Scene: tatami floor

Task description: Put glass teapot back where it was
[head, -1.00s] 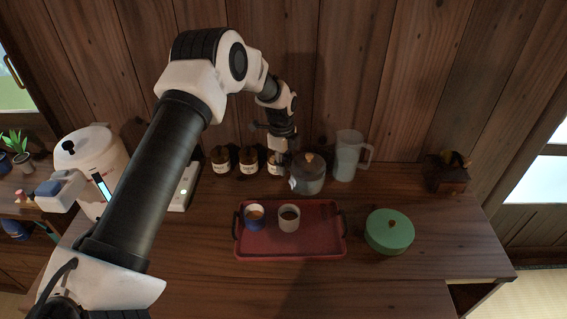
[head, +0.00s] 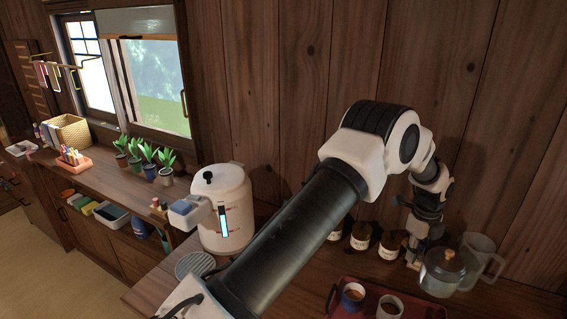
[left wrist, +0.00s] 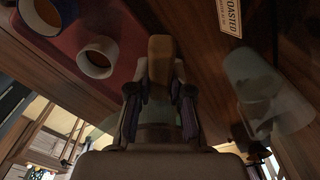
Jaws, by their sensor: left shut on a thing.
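The glass teapot (head: 441,276), with a round body and a wooden lid knob, is at the back of the counter between the labelled jars and the clear pitcher. My left gripper (head: 414,257) is at its left side and is shut on it. In the left wrist view, a brown wooden part (left wrist: 160,48) shows between the fingers of my left gripper (left wrist: 161,76); the teapot's body is mostly hidden there. I cannot tell whether the teapot's base touches the counter. My right gripper is not in view.
Several labelled jars (head: 361,236) stand left of the teapot, and a clear pitcher (head: 482,262) stands close on its right. A red tray (head: 342,284) with two cups is in front. A white dispenser (head: 222,205) stands further left, near a window and potted plants.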

